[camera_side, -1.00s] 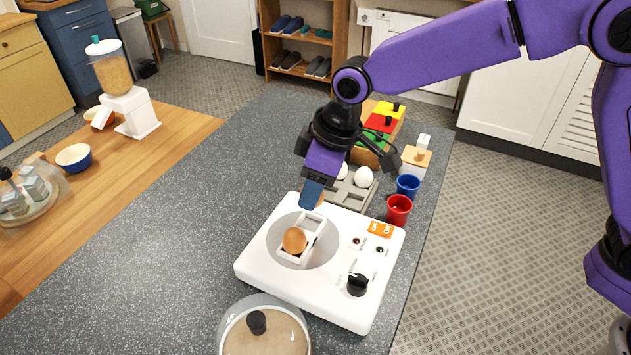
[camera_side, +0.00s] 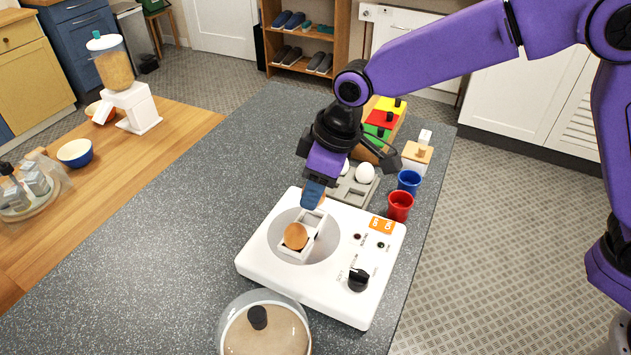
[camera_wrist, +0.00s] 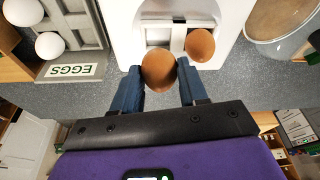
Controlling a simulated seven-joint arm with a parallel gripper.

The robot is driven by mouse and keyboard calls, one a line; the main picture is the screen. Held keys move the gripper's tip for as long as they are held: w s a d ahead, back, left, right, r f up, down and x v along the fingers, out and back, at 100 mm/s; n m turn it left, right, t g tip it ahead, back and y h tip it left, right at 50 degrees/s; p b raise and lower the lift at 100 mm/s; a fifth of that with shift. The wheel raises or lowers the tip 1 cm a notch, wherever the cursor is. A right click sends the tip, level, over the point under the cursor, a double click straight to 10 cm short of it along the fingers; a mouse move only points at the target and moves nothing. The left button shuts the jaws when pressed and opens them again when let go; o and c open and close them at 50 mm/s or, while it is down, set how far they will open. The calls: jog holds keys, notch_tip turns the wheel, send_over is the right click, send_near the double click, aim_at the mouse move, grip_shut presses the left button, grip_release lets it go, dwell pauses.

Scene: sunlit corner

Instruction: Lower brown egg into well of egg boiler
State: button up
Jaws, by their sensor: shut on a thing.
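My gripper (camera_side: 313,194) is shut on a brown egg (camera_wrist: 159,70), which sits between its two blue fingertips in the wrist view. In the side view the fingers hide most of this egg. The white egg boiler (camera_side: 340,295) stands on the grey counter. My gripper is above its far edge, near the white two-well rack (camera_side: 320,237). A second brown egg (camera_side: 295,236) rests in the rack's near well; it also shows in the wrist view (camera_wrist: 199,45). The rack's other well (camera_wrist: 157,37) looks empty. I cannot tell the exact gap between held egg and rack.
A grey egg tray (camera_side: 352,189) with white eggs (camera_side: 365,173) stands just behind the boiler. A red cup (camera_side: 400,206) and a blue cup (camera_side: 409,182) stand to its right. A round lid (camera_side: 283,335) lies in front. The counter's left side is clear.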

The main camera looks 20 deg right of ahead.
jog(key=shift+f, duration=2.15)
dwell(1.5)
jog(key=o, duration=0.8)
jog(key=shift+a, duration=0.1)
jog(key=shift+s, duration=0.1)
jog(key=w+v, duration=0.1)
jog(key=v, duration=1.7)
jog(key=s+d+f, duration=0.3)
jog(key=s+d, duration=0.5)
jog(key=d, duration=0.1)
jog(key=s+d+f+n+g+h, duration=0.1)
jog(key=s+d+f, duration=0.3)
jog(key=s+d, duration=0.4)
jog(key=s+d+f+h, duration=0.1)
jog(key=s+d+f, duration=0.2)
jog(key=s+d, duration=0.5)
jog(key=shift+s+d+f+g, duration=0.1)
jog(key=shift+s+d+g, duration=0.05)
jog(key=shift+d, duration=0.95)
jog(key=shift+s+d+f+g, duration=0.1)
jog(key=shift+s+d+g, duration=0.05)
jog(key=shift+d, duration=1)
